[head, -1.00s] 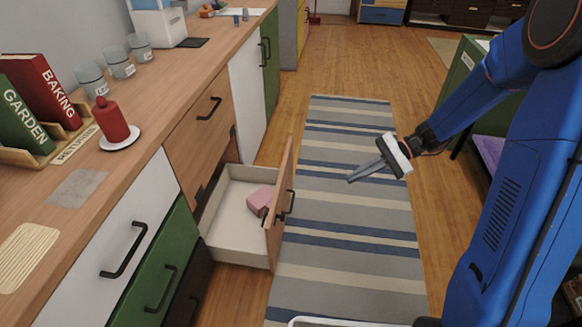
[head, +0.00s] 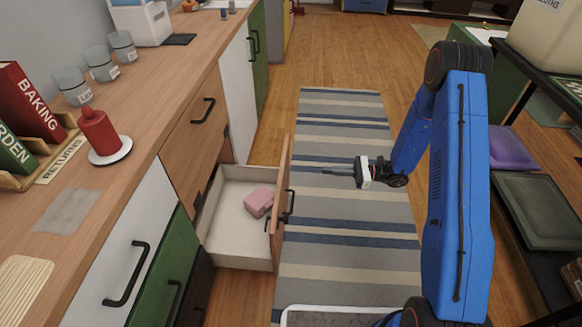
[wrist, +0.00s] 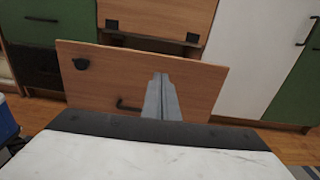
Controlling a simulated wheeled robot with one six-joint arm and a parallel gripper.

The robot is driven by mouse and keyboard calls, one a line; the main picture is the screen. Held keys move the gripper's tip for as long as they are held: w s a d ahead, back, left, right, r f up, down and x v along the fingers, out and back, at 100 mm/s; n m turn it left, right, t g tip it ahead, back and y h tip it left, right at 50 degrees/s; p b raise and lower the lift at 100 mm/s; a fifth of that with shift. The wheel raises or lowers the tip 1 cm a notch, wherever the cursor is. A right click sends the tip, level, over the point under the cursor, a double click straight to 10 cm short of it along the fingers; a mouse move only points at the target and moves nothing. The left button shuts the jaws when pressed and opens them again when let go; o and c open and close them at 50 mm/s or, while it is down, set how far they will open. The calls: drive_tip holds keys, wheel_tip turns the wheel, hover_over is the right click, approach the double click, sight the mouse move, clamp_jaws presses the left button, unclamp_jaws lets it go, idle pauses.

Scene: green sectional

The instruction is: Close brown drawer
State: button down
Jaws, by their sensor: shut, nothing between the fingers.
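The brown drawer (head: 283,205) is pulled out from the cabinet, with a wooden front and a pale inside. A pink block (head: 259,201) lies in it. The drawer has a dark handle (head: 289,206) on its front. My gripper (head: 324,171) is shut and empty, to the right of the drawer front and apart from it, pointing left towards it. In the wrist view the shut fingers (wrist: 162,98) point at the wooden drawer front (wrist: 110,75), whose dark handle (wrist: 128,106) shows partly beside them.
The counter (head: 150,130) runs along the left, with a red candle (head: 98,132), grey cups and books on it. A striped rug (head: 345,230) covers open floor right of the drawer. A black shelf with trays (head: 540,215) stands at the right.

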drive_tip(key=a, duration=1.4)
drive_tip(key=shift+w+f, duration=0.3)
drive_tip(key=shift+w, duration=0.1)
drive_tip(key=shift+a, duration=0.15)
drive_tip(key=a, duration=2.6)
drive_tip(key=shift+w, duration=0.45)
drive_tip(key=shift+a+r, duration=0.15)
drive_tip(key=shift+a, duration=0.05)
drive_tip(key=shift+d, duration=0.1)
